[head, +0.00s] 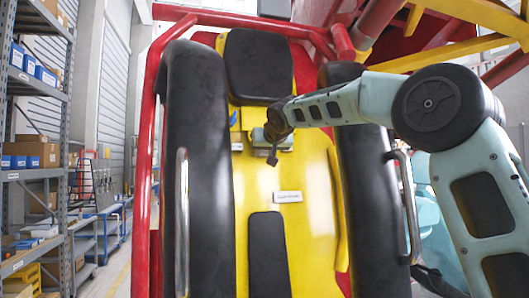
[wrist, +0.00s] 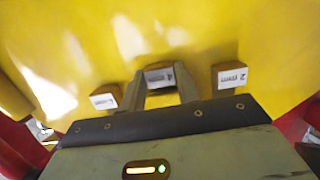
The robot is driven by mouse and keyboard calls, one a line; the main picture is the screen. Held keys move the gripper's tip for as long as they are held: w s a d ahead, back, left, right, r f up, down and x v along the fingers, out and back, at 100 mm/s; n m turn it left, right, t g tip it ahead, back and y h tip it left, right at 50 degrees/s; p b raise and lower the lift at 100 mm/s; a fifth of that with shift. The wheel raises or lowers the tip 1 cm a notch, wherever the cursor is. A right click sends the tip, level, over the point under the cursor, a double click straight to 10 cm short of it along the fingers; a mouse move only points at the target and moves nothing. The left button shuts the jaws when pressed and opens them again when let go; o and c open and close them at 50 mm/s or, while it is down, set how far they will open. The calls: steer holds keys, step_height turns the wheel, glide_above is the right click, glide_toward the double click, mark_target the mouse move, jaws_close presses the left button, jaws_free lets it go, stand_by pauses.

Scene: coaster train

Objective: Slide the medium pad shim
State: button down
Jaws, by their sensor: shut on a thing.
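Three small blocks with white labels sit in a row on the yellow surface in the wrist view. The middle one, the medium pad shim (wrist: 160,77), has a label that seems to read 4. My gripper (wrist: 163,84) has one finger on each side of it and is shut on it. The right shim (wrist: 232,77) reads 2 mm. The left shim (wrist: 105,97) has a label too small to read surely. In the head view, my gripper (head: 272,150) is over the upper yellow seat panel, and the held shim cannot be made out there.
The yellow seat panel (head: 240,200) lies between two black padded restraints (head: 197,170) with metal handles. Red tubes frame the seat, and a black headrest (head: 259,65) is above. A white label plate (head: 288,197) is lower on the panel. Shelving (head: 40,150) stands at far left.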

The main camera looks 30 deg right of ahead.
mark_target(262, 167)
steer(key=shift+s+f+b, duration=0.2)
steer(key=shift+f+b, duration=0.75)
steer(key=shift+b, duration=0.1)
steer(key=shift+s+f+b, duration=0.15)
steer(key=shift+f+b, duration=0.75)
steer(key=shift+b, duration=0.1)
steer(key=shift+f, duration=0.1)
steer(key=c, duration=1)
jaws_free()
steer(key=shift+s+a, duration=0.1)
steer(key=b+v, duration=0.5)
steer(key=v, duration=1.2)
steer(key=shift+r+b, duration=0.3)
steer(key=shift+b, duration=0.1)
steer(key=shift+s, duration=0.1)
